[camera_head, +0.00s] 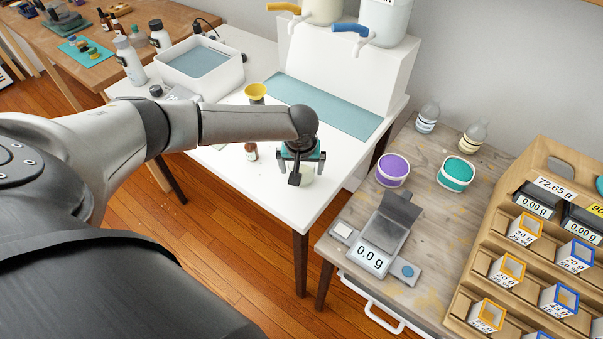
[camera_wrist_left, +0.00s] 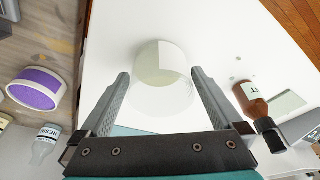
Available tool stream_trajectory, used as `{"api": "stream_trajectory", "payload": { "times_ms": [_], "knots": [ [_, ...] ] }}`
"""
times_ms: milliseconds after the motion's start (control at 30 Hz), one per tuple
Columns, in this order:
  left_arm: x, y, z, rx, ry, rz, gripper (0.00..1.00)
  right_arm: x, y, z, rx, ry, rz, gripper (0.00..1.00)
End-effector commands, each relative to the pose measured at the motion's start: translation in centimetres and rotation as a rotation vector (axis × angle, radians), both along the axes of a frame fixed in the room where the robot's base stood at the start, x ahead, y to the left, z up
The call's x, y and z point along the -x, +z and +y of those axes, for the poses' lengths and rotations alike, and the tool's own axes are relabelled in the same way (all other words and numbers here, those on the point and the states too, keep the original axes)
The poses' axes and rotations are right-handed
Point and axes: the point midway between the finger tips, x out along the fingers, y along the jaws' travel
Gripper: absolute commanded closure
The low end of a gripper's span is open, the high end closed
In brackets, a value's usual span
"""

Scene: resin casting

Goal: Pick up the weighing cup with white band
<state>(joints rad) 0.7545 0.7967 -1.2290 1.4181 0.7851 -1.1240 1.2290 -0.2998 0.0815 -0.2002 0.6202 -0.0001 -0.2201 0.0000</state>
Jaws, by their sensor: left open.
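The weighing cup with white band (camera_wrist_left: 162,62) stands on the white table, pale and see-through, between and just ahead of my left gripper's fingers in the left wrist view. In the head view only part of the cup (camera_head: 306,178) shows below the gripper. My left gripper (camera_head: 299,170) is open above the cup, pointing down. In the left wrist view its fingers (camera_wrist_left: 160,76) lie on either side of the cup, with gaps. Whether they are down at the cup's height, I cannot tell. My right gripper is not in view.
A small brown bottle (camera_head: 251,151) stands left of the cup; it also shows in the left wrist view (camera_wrist_left: 257,108). A yellow cup (camera_head: 256,91) is farther back. The wooden side table holds a scale (camera_head: 383,240), a purple tub (camera_head: 393,170) and a teal tub (camera_head: 457,174).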

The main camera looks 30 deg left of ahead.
Motion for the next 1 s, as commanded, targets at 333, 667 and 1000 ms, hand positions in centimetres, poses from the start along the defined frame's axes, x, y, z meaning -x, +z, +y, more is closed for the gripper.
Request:
{"api": "stream_trajectory", "payload": {
  "times_ms": [333,667,1000],
  "knots": [
    [-0.15,-0.6,0.11,0.0,-0.001,0.0,0.01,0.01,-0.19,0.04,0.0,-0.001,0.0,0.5],
    [-0.13,-0.6,0.1,0.0,0.0,0.0,0.38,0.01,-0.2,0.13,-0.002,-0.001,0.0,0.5],
    [-0.14,-0.59,0.1,0.0,0.0,0.0,0.75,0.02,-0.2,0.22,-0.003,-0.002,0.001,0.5]
  ]
}}
